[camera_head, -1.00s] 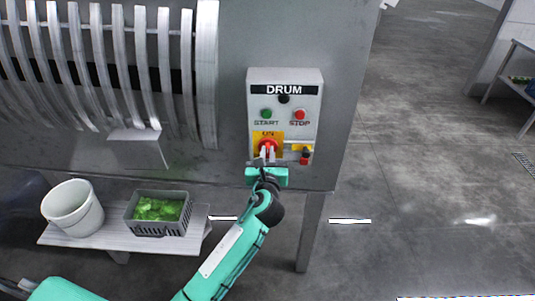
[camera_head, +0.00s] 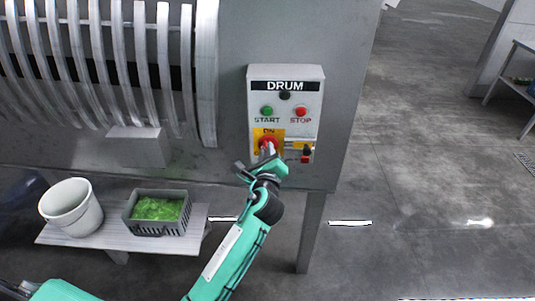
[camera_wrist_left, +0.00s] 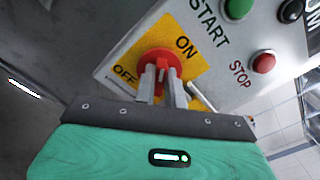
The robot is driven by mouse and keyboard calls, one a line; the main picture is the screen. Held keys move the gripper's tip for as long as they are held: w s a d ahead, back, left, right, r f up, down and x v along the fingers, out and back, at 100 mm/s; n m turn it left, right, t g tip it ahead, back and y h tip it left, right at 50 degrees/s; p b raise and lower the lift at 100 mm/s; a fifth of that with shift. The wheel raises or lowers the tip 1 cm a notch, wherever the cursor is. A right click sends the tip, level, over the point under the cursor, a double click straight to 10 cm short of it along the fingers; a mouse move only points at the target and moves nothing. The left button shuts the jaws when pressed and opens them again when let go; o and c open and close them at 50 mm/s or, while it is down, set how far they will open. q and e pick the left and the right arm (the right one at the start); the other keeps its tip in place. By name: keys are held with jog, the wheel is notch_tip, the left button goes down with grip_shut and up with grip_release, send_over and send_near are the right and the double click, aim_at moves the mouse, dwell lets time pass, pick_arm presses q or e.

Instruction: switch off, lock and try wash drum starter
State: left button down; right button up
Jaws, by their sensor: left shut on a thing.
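The DRUM starter box (camera_head: 312,113) is on the grey machine panel, with a green START button (camera_head: 266,111), a red STOP button (camera_head: 301,111) and a dark knob (camera_head: 285,95). Its red rotary switch (camera_wrist_left: 158,58) sits on a yellow ON/OFF plate (camera_wrist_left: 197,72). My left gripper (camera_wrist_left: 165,82) is shut on the switch handle and is tilted relative to the box. The fingers partly hide the switch in the head view. A red padlock (camera_head: 305,158) with a dark top is on a small yellow holder to the right of the switch. My right gripper is out of view.
Left of the box are the ribbed drum guard (camera_head: 208,75) and a small metal chute. Below, a low bench (camera_head: 108,239) holds a white bucket (camera_head: 70,208) and a grey crate (camera_head: 158,228) of greens. The floor to the right is open.

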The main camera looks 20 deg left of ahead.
pick_arm(q)
jog(key=n+b, duration=0.1)
jog(key=n, duration=0.2)
jog(key=n+b, duration=0.1)
jog(key=n, duration=0.2)
jog(key=n+b, duration=0.2)
jog(key=n, duration=0.2)
jog(key=shift+a+f, duration=0.1)
jog(key=shift+f, duration=0.15)
jog(key=shift+n, duration=0.3)
jog(key=c, duration=1.5)
grip_release()
jog(key=shift+s, duration=0.1)
